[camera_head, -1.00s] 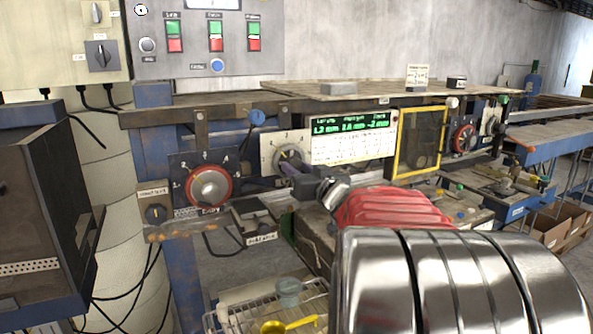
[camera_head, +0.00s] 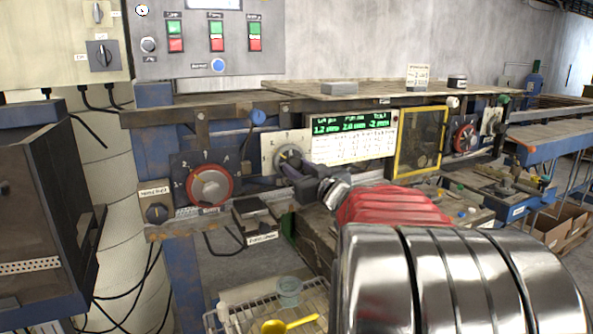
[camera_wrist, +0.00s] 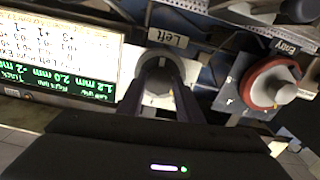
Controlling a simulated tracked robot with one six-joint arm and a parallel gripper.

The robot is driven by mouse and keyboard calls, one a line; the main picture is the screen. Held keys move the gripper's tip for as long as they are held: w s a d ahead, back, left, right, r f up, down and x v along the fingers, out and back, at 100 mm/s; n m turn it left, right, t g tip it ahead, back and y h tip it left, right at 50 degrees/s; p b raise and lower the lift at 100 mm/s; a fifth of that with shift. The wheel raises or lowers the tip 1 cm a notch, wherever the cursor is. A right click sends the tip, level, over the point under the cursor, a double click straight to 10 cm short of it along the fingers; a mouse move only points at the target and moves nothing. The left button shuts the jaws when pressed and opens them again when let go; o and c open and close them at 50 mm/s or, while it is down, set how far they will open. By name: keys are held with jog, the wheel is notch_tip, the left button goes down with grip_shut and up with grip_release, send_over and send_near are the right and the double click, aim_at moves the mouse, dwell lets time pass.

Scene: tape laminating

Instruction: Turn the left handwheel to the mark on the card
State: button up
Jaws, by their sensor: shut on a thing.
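The left handwheel (camera_head: 288,155) is a small dark grey wheel on a white dial plate, left of the display in the head view. In the wrist view the wheel (camera_wrist: 157,58) sits under a "Left" label. My gripper (camera_head: 285,168) is shut on it; its dark fingers (camera_wrist: 158,85) reach either side of the wheel in the wrist view. The fingers partly hide the wheel and dial marks. The card (camera_head: 352,147) is a white sheet of figures under the green display (camera_head: 352,122). The display reads 1.2 mm, 2.0 mm and -2 mm.
A red-rimmed Entry handwheel (camera_head: 210,186) is on the dark panel to the left. A yellow-framed guard (camera_head: 418,142) stands right of the card. Another red wheel (camera_head: 464,138) is farther right. A wire basket (camera_head: 240,312) with a yellow scoop (camera_head: 275,326) is below.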

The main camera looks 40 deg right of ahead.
jog(key=n, duration=0.6)
jog(key=shift+w+a+r, duration=0.15)
jog(key=shift+r, duration=0.2)
jog(key=o, duration=0.7)
jog(key=shift+w, duration=0.1)
jog(key=o, duration=0.3)
jog(key=shift+f, duration=0.2)
jog(key=shift+o, duration=0.2)
jog(key=shift+s, duration=0.2)
